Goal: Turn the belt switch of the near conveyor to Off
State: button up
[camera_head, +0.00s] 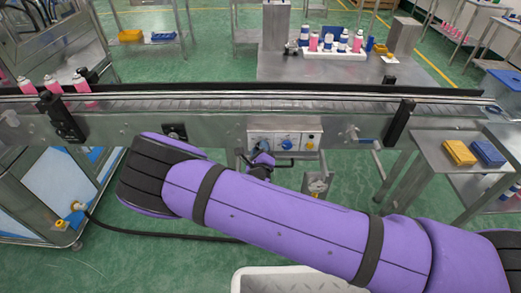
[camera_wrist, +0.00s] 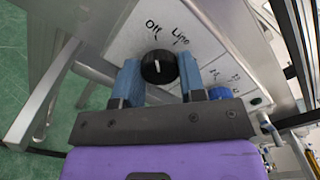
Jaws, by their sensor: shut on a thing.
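The near conveyor's control panel (camera_head: 300,140) is on the front side of the belt frame. In the wrist view the panel face (camera_wrist: 165,25) has handwritten labels that look like "Off" and "Line" above a round black switch knob (camera_wrist: 158,66). A white pointer mark shows on the knob, roughly between the two labels; I cannot tell its exact setting. My gripper (camera_wrist: 160,76) has its two blue fingers on either side of the knob, shut on it. In the head view my gripper (camera_head: 262,160) is at the panel's lower left and partly covers it.
A blue knob (camera_wrist: 221,93) sits close to the right finger; it also shows in the head view (camera_head: 287,145). A side table (camera_head: 440,150) with yellow and blue trays stands at right.

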dwell(0.3)
jog(key=o, duration=0.9)
jog(key=s, duration=1)
jog(key=shift+s+a, duration=0.2)
jog(key=shift+s, duration=0.2)
